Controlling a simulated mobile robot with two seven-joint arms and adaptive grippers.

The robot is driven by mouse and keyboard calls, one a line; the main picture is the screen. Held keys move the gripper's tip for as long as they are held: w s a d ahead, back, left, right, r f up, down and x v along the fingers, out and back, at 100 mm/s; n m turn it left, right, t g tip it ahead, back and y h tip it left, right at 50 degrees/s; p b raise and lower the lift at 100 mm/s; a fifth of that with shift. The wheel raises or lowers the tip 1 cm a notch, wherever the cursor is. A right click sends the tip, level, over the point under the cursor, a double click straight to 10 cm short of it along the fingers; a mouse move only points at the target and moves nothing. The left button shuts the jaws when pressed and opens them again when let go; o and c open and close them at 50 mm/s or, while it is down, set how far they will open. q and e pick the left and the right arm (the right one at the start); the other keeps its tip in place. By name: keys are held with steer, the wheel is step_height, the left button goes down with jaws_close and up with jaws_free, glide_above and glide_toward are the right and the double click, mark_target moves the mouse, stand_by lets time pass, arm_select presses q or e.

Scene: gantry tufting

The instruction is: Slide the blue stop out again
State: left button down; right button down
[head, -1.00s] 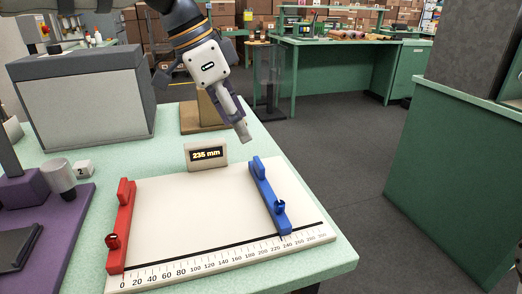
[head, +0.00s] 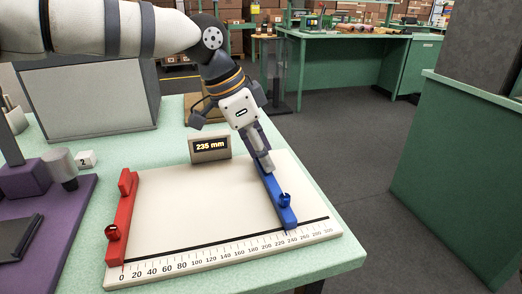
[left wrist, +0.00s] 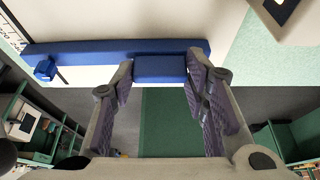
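The blue stop (head: 286,213) lies across the right part of the pale measuring board (head: 200,215), its near end by the 240 mark. My left gripper (head: 264,166) is down at the far end of the stop. In the left wrist view, my fingertips (left wrist: 160,68) are on either side of the blue stop's raised block (left wrist: 160,69). They look close to its sides, but I cannot tell whether they press on it. A red stop (head: 121,215) lies at the 0 end of the scale. A display (head: 209,147) reads 235 mm. My right gripper is out of view.
The board right of the blue stop is bare; the table edge lies beyond.

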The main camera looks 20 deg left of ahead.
arm_select(q)
steer(key=w+d, duration=0.2)
steer(key=d, duration=0.1)
steer(key=w+d, duration=0.1)
steer(key=d, duration=0.1)
steer(key=shift+w+d+f, duration=0.15)
steer(key=shift+w+d, duration=0.05)
steer(key=shift+w, duration=0.2)
steer(key=shift+d, duration=0.15)
steer(key=shift+r, duration=0.2)
steer(key=c, duration=1.1)
jaws_free()
steer(key=shift+o, duration=0.9)
steer(key=shift+w+d, duration=0.1)
steer(key=v, duration=1.2)
